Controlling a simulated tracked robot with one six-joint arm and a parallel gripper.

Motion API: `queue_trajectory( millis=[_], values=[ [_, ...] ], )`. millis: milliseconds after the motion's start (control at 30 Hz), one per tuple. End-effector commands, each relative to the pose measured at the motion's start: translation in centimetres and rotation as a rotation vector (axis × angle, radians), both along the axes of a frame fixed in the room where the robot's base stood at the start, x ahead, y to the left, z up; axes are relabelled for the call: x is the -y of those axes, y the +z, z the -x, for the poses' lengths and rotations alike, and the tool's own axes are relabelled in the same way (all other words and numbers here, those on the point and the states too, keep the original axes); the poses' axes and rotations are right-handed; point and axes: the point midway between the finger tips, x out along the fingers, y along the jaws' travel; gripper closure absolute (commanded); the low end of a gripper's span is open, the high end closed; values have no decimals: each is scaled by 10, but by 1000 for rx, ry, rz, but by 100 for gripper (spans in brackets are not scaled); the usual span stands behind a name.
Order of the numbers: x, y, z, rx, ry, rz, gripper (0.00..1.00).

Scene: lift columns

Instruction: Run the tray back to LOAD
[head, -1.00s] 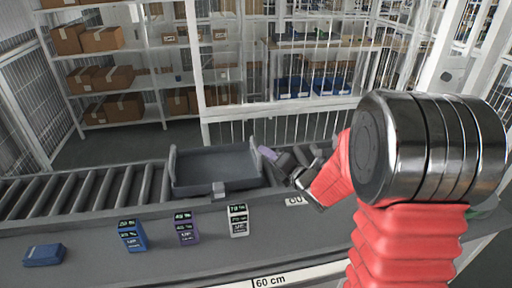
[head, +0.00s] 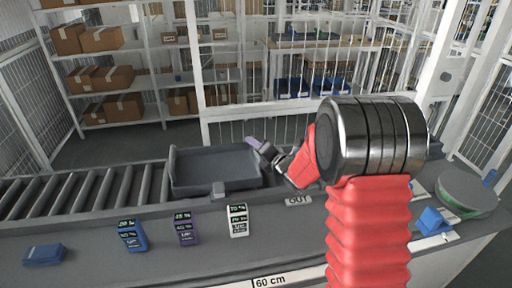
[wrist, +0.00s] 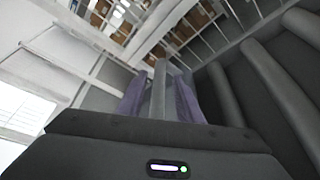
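The grey tray (head: 215,170) sits on the roller conveyor in the middle of the head view, with a raised post at its left end. My gripper (head: 251,143) is at the tray's right end, with a purple finger over where the right post stands. In the wrist view my gripper (wrist: 160,98) has its two purple fingers on either side of an upright grey post (wrist: 159,88). Whether the fingers press on the post or only stand around it cannot be told. No LOAD label is readable.
Empty rollers (head: 85,197) lie left of the tray. An OUT label (head: 298,200) is on the near rail. A blue block (head: 128,235), a purple block (head: 185,231) and a white block (head: 237,220) stand on the near ledge, with a flat blue piece (head: 44,254) at left.

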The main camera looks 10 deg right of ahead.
Motion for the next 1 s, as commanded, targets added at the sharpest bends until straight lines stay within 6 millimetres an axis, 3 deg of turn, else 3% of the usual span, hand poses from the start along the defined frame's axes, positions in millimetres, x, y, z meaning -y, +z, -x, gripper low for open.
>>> queue_trajectory(
  millis=[500,1000],
  values=[
    [0,0,0,-1,0,0,100],
    [0,-2,1,-3,1,1,100]
  ],
)
